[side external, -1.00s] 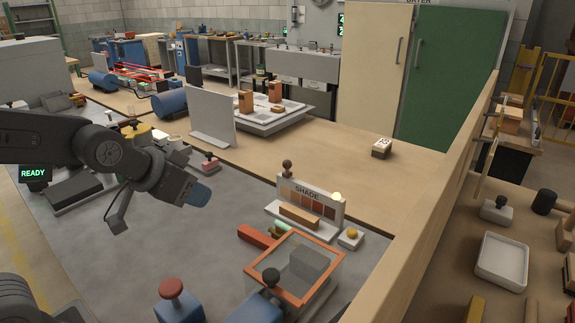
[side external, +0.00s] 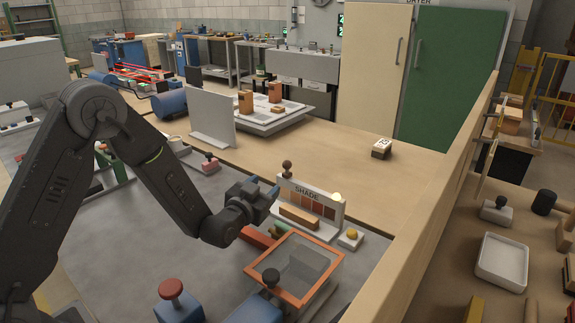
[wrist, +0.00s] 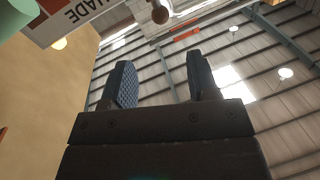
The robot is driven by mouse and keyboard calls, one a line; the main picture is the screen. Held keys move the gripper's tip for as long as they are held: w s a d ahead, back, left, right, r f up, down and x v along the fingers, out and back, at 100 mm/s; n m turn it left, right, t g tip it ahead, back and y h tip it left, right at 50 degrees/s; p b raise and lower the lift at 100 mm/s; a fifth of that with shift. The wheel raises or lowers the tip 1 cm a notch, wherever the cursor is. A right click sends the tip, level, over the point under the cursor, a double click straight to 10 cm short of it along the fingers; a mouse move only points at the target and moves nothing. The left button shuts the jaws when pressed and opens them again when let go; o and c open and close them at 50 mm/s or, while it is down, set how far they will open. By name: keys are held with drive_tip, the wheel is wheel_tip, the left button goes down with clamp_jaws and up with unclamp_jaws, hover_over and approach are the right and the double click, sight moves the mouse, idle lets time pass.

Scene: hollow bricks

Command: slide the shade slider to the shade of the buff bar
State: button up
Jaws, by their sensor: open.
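The shade board (side external: 322,193) stands on the grey bench, with a row of swatches running from pale to dark brown. A round brown knob (side external: 287,168), seemingly the shade slider's, sits at the board's left end. It also shows at the top of the wrist view (wrist: 160,12). The buff bar (side external: 299,216) lies on the ledge in front of the swatches. My gripper (side external: 268,191) is just left of the board, below the knob. In the wrist view my gripper (wrist: 162,78) is open and empty, with the knob beyond the fingertips.
A yellow button (side external: 352,235) is to the board's right. A wooden wall (side external: 430,235) runs along the right.

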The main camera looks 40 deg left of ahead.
sight(285, 167)
drive_tip(key=w+a, duration=0.1)
drive_tip(key=w, duration=0.7)
drive_tip(key=w+a, duration=0.1)
drive_tip(key=w, duration=0.4)
drive_tip(key=shift+a, duration=0.3)
drive_tip(key=shift+c, duration=0.3)
clamp_jaws()
